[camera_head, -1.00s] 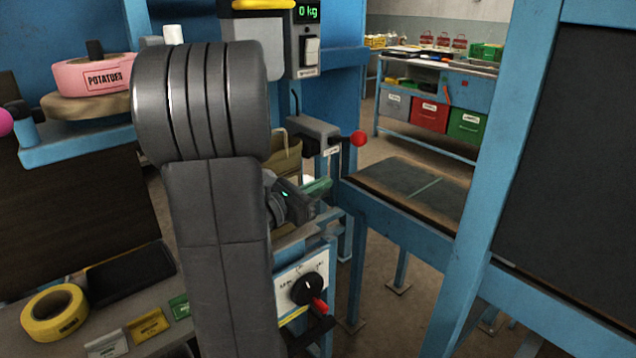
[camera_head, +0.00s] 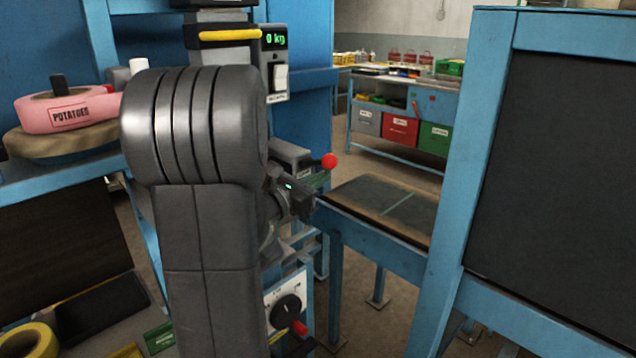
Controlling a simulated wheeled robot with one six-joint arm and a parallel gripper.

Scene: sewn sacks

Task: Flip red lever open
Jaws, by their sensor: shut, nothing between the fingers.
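A lever with a red ball end (camera_head: 329,160) sticks out to the right from a grey housing (camera_head: 291,153) below the scale display. A second red-tipped handle (camera_head: 298,327) sits on a black dial (camera_head: 286,309) on a white panel lower down. My gripper (camera_head: 309,206) is shut and empty. It shows just below and left of the red ball, apart from it in the picture; the depth between them is hard to tell. My arm hides part of the housing and the machine behind it.
A blue-framed table (camera_head: 345,223) with a dark top stands right of the gripper. A blue upright (camera_head: 478,150) and dark board (camera_head: 575,160) fill the right. A pink roll marked POTATOES (camera_head: 68,108) lies at left. A display (camera_head: 276,39) reads 0 kg.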

